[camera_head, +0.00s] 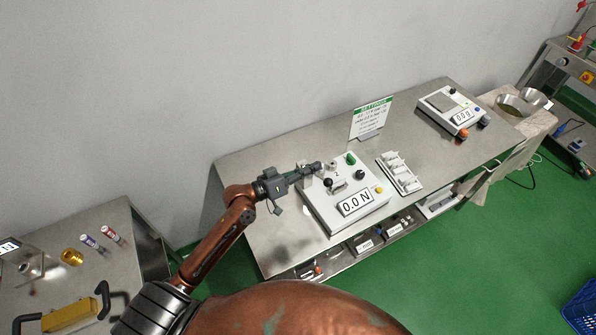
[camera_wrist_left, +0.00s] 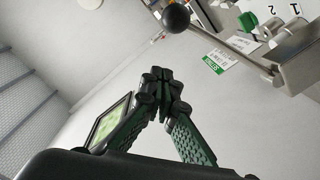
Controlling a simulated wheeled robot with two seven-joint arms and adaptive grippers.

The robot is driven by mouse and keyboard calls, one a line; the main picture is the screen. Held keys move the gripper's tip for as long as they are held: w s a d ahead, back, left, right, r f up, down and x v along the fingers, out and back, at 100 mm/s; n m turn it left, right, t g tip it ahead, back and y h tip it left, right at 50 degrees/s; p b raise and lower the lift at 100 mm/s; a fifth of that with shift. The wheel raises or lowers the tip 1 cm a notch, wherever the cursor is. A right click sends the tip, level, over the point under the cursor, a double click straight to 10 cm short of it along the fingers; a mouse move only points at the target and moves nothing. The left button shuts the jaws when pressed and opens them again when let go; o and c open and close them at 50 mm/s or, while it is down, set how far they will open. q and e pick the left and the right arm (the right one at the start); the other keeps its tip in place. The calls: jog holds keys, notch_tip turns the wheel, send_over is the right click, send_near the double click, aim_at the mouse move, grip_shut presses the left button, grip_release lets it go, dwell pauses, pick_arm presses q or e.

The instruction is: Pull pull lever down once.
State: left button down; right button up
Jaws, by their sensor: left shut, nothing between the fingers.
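The pull tester (camera_head: 346,198) is a pale box with a "0.0 N" display, standing on the steel table. The pull lever's black ball knob (camera_head: 328,183) shows at its left part. In the left wrist view the black ball (camera_wrist_left: 177,18) sits on the end of a metal rod (camera_wrist_left: 222,39), which runs to a metal block. My left gripper (camera_head: 318,167) is shut and empty above the back left of the tester, close to the knob but apart from it. In the left wrist view the closed fingertips (camera_wrist_left: 160,76) lie below the ball. My right gripper is out of view.
A green-headed sign (camera_head: 370,117) stands behind the tester. A white slotted tray (camera_head: 400,173) lies to its right, and a scale (camera_head: 452,110) stands farther right. Bare steel table (camera_head: 260,222) lies left of the tester.

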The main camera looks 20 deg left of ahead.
aim_at(319, 175)
pick_arm(q)
jog(key=d+f, duration=0.1)
jog(key=s+d+f, duration=0.1)
jog(key=f, duration=0.1)
jog(key=shift+f, duration=0.15)
jog(key=shift+f, duration=0.1)
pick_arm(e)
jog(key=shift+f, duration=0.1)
